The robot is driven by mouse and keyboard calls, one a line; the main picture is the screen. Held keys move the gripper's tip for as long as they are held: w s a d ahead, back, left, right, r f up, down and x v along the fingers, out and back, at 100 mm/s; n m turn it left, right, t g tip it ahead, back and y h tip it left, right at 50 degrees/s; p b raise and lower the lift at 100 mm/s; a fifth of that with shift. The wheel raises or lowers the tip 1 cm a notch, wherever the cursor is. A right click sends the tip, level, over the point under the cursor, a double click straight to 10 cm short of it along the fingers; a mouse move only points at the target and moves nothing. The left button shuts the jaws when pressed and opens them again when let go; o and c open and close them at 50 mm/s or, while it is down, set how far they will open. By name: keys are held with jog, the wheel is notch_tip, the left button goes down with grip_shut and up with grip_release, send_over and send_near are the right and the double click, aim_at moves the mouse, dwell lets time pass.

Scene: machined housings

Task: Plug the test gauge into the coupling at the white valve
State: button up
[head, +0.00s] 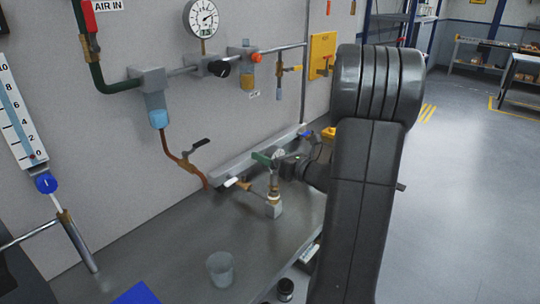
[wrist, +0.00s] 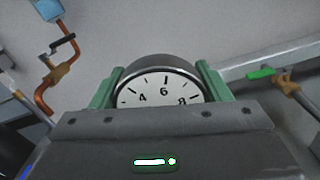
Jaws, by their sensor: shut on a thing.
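The test gauge (wrist: 160,90) shows its white dial in the wrist view, between the two green fingers of my gripper (wrist: 158,84). In the head view my gripper (head: 270,159) is shut on the gauge (head: 279,154). The white valve (head: 237,182) has a white lever and a brass pipe leading right to a pale block. The coupling (head: 273,195) appears on top of this block, directly below the gauge's brass stem. I cannot tell whether the stem is above the coupling or inside it. In the wrist view my gripper's body hides the gauge's lower part.
A clear cup (head: 220,270) stands on the bench, with a blue object (head: 137,293) at the front left. A copper pipe with a black-lever valve (head: 193,152) runs down the wall. A green-lever valve (wrist: 262,73) is at right in the wrist view. The bench's left middle is clear.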

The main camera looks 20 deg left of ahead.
jog(key=shift+f+b, duration=0.35)
jog(key=shift+f, duration=0.2)
jog(key=o, duration=1.2)
jog(key=shift+c, duration=0.2)
jog(key=shift+d, duration=0.15)
jog(key=b+v, duration=0.1)
jog(key=v, duration=1.2)
jog(key=shift+s+d, duration=0.2)
jog(key=shift+d, duration=0.05)
jog(key=shift+a, duration=0.15)
jog(key=p+x, duration=0.1)
jog(key=x, duration=1.2)
jog(key=shift+w+a+r, duration=0.15)
jog(key=shift+a+r, duration=0.05)
jog(key=shift+a, duration=0.05)
